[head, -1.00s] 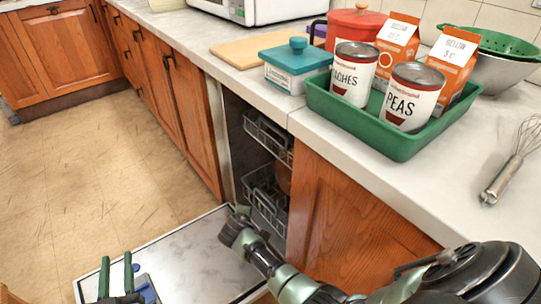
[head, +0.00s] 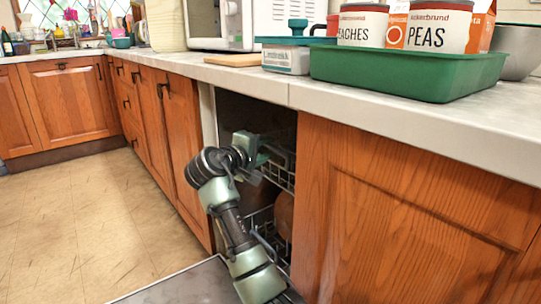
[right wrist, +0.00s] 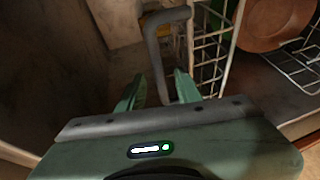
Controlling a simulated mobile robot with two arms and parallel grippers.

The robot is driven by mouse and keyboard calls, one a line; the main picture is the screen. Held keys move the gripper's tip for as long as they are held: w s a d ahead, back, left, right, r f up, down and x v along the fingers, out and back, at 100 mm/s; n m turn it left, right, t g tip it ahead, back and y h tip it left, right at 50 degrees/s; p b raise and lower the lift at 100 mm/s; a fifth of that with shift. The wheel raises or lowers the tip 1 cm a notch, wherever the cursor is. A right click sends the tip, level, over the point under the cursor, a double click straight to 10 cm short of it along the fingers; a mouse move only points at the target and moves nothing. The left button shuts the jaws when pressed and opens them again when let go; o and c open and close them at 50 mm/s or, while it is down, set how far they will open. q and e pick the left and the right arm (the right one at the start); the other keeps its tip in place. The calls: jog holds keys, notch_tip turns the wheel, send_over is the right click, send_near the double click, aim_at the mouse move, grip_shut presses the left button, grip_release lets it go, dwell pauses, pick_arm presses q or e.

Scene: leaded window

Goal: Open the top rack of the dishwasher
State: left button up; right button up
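The dishwasher stands open under the counter, its door (head: 185,284) folded down at the bottom. Its top rack (head: 281,166), of pale wire, sits inside the cavity, partly hidden by my right arm. The lower rack (head: 268,236) is below it. My right gripper (head: 262,150) is at the cavity mouth by the left front of the top rack. In the right wrist view its two green fingers (right wrist: 160,88) are apart, with a grey bent bar (right wrist: 158,60) showing between them. I cannot tell whether they touch it. A white wire rack (right wrist: 212,45) is just right of the fingers. My left gripper is out of view.
A brown round dish (head: 284,214) stands in the lower rack; a copper-coloured one (right wrist: 275,22) shows in the wrist view. Wooden cabinets (head: 410,215) flank the opening, and the countertop (head: 400,115) overhangs it. The floor (head: 90,225) at left is clear.

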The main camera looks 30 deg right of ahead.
aim_at(269, 148)
jog(key=shift+b+x, duration=0.45)
jog(key=shift+x, duration=1.1)
grip_shut()
